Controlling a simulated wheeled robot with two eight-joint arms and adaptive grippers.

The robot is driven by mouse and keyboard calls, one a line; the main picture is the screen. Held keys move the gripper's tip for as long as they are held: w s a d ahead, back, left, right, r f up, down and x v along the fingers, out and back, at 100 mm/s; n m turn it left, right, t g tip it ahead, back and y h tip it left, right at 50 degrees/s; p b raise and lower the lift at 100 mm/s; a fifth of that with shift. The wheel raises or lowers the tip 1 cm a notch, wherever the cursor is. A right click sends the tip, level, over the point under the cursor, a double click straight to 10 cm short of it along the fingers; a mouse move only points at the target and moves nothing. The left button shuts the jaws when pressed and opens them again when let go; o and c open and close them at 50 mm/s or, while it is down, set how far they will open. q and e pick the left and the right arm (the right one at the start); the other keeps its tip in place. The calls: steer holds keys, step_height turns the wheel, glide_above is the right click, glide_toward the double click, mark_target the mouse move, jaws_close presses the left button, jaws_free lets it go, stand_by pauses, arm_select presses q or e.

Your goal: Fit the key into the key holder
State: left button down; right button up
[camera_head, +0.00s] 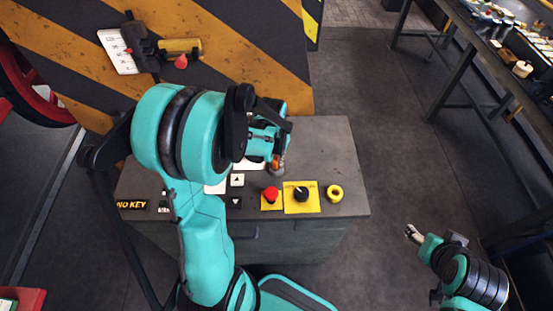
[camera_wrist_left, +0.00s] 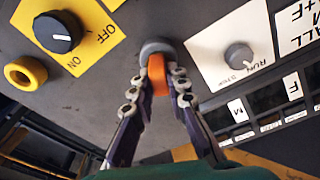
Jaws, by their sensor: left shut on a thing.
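My left gripper (camera_head: 272,143) reaches down over the grey console. In the left wrist view its fingers (camera_wrist_left: 158,97) are shut on an orange piece, seemingly the key (camera_wrist_left: 157,72). The orange piece also shows in the head view (camera_head: 276,161). Its far end meets a round grey fitting (camera_wrist_left: 156,47), which looks like the key holder. I cannot tell whether the key is inside it or just touching. The fingers hide part of the key. My right gripper (camera_head: 413,233) is at the right, away from the console; its jaw state is unclear.
The console top (camera_head: 335,150) carries a red button (camera_head: 271,194), a black knob (camera_head: 301,193) on a yellow plate and a yellow ring (camera_head: 335,193). A RUN/STOP knob (camera_wrist_left: 239,54) sits beside the grey fitting. A striped panel (camera_head: 245,40) stands behind.

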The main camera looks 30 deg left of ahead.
arm_select(q)
steer(key=shift+s, duration=0.1)
steer(key=shift+f+b, duration=0.35)
steer(key=c, duration=1.5)
jaws_free()
steer(key=shift+r, duration=0.1)
